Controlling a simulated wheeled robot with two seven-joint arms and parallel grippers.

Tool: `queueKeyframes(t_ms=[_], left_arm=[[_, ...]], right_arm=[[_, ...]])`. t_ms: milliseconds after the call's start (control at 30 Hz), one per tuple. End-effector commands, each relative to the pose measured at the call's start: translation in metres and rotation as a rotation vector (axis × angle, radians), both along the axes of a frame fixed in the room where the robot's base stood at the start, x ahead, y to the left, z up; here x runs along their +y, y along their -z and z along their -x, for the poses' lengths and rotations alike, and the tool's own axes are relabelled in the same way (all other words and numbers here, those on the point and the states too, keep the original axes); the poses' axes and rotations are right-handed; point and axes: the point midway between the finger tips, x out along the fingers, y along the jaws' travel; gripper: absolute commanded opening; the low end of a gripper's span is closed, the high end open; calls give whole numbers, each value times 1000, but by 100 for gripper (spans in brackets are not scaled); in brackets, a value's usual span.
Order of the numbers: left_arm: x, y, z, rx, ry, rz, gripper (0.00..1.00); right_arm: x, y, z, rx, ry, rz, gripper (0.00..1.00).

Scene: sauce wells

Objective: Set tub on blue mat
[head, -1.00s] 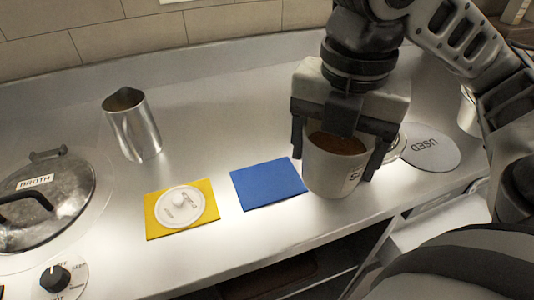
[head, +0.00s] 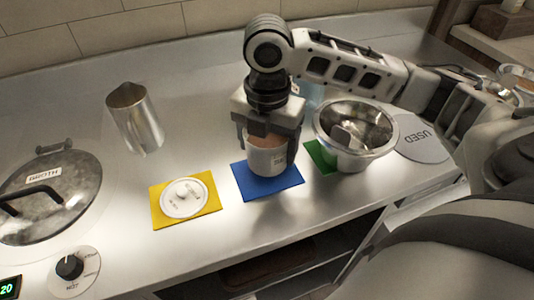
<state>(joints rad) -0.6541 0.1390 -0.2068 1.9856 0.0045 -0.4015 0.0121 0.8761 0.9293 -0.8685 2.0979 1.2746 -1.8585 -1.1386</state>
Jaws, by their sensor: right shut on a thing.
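The white tub (head: 267,161) with brown contents is over the blue mat (head: 270,190) in the head view. My right gripper (head: 268,140) is shut on the tub from above, with its fingers on either side of the rim. The tub is upright. Its base appears at or just above the mat; I cannot tell if it touches. The mat's front part shows, and its back part is hidden behind the tub and gripper. My left gripper is not in view.
A yellow mat (head: 158,216) with a white lid (head: 184,199) lies to the left. A metal pitcher (head: 135,120) stands behind. A steel bowl (head: 356,135) partly covers a green mat (head: 319,155) on the right, close to the tub. A USED disc (head: 420,138) and BROTH pot (head: 45,195) flank these.

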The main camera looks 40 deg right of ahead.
Motion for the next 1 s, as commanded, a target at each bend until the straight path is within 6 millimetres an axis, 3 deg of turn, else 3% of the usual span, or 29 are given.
queueKeyframes(t_ms=[200,567,600,667,1000], left_arm=[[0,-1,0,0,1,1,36],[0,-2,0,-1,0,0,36],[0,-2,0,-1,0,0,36],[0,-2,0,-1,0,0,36],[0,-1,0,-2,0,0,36]], right_arm=[[0,30,-1,2,0,0,42],[0,34,-2,-1,0,0,42],[0,35,-1,0,0,0,79],[0,35,-1,0,0,0,96],[0,32,-2,-2,0,0,96]])
